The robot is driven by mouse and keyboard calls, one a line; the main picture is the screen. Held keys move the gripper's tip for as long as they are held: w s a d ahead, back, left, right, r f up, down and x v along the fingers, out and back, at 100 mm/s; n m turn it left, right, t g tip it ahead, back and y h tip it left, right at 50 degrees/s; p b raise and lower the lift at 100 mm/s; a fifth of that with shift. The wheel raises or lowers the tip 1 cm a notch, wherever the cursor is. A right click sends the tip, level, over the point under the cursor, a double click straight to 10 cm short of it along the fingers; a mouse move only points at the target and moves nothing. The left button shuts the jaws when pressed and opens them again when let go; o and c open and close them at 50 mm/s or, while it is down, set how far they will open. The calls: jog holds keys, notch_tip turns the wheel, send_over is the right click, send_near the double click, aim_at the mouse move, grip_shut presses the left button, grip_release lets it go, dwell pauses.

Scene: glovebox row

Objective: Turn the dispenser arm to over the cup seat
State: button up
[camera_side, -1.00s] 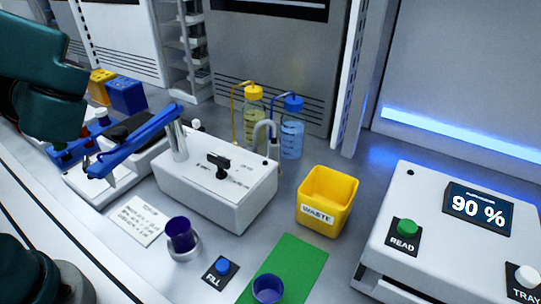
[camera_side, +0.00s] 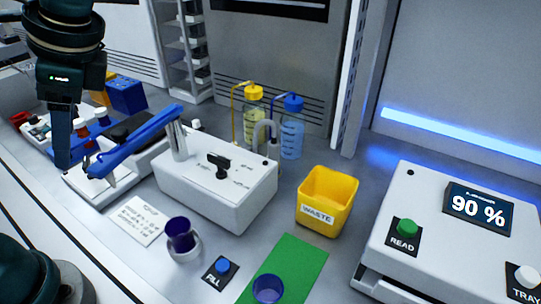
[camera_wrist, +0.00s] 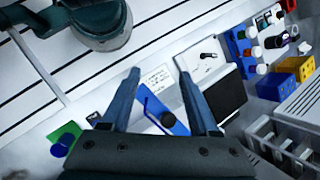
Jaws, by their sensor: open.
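The dispenser arm (camera_side: 135,143) is a long blue bar on a metal post, which rises from a white box (camera_side: 215,200) with a black knob. It points out to the left, away from the cup seat. The cup seat (camera_side: 186,256) is a pale ring in front of the box, with a dark blue cup (camera_side: 180,229) in it. My gripper (camera_side: 64,165) points down near the bar's free end. In the wrist view a blue bar (camera_wrist: 163,115) shows between my open fingers (camera_wrist: 158,72). Contact cannot be told.
A yellow waste bin (camera_side: 327,205) stands right of the box. A second cup (camera_side: 267,289) is on a green mat (camera_side: 303,255). A FILL button (camera_side: 222,267) and a printed card (camera_side: 138,220) lie in front. Wash bottles (camera_side: 291,130) stand behind.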

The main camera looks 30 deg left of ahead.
aim_at(118, 131)
jog(key=w+r+n+t+h, duration=0.1)
jog(key=w, duration=0.1)
jog(key=w+d+r+n+h, duration=0.1)
jog(key=w+n+h, duration=0.1)
jog(key=w+r+n+t+h, duration=0.1)
jog(key=w+r+n+h, duration=0.1)
jog(key=shift+w+d+t, duration=0.2)
jog(key=shift+d+t, duration=0.05)
jog(key=shift+t, duration=0.05)
jog(key=shift+a+f, duration=0.25)
jog(key=shift+a, duration=0.05)
jog(key=shift+f, duration=2.35)
jog(key=shift+c, duration=0.3)
grip_shut()
